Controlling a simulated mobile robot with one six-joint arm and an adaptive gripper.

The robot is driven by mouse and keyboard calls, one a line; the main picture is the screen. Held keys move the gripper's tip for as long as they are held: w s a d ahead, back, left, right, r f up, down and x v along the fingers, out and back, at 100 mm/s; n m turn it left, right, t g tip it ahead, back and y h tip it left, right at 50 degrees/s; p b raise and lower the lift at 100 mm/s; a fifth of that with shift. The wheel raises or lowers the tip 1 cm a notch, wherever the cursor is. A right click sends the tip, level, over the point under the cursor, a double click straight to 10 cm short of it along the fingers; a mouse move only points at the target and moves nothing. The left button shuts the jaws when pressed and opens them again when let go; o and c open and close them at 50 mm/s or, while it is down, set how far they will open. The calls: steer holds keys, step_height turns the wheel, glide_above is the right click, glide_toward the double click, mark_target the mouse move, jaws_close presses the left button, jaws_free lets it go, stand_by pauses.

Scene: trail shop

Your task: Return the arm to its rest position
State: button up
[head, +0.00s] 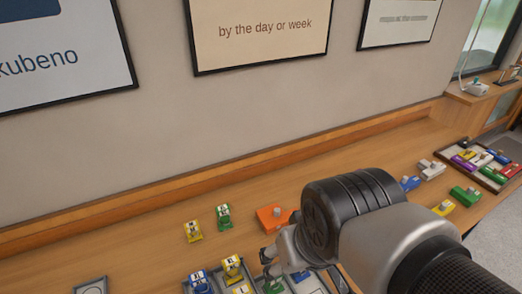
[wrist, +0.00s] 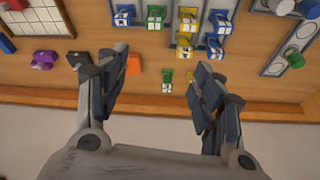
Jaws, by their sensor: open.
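My gripper (wrist: 150,85) is open, with its two fingers spread apart and nothing between them. In the head view my gripper (head: 272,256) is partly hidden by my own wrist, above the wooden counter (head: 150,225) near the tray of small lettered blocks. In the wrist view the fingers point toward the counter, with a green lettered block (wrist: 167,80) and an orange block (wrist: 133,64) seen between them. The arm reaches in from the lower right of the head view. Its lower links are out of view.
A yellow block (head: 193,231) and a green block (head: 224,216) stand on the counter by the wall. A grey tray (head: 312,284) holds several lettered blocks. Blue, white, green and yellow pieces lie to the right, before a dark tray (head: 490,178) of coloured pieces. The counter's left is mostly clear.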

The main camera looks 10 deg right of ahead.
steer(key=s+d, duration=0.1)
steer(key=s+r, duration=0.1)
steer(key=shift+s+d+r+t, duration=0.1)
steer(key=shift+s+d+t, duration=0.2)
steer(key=shift+d, duration=0.1)
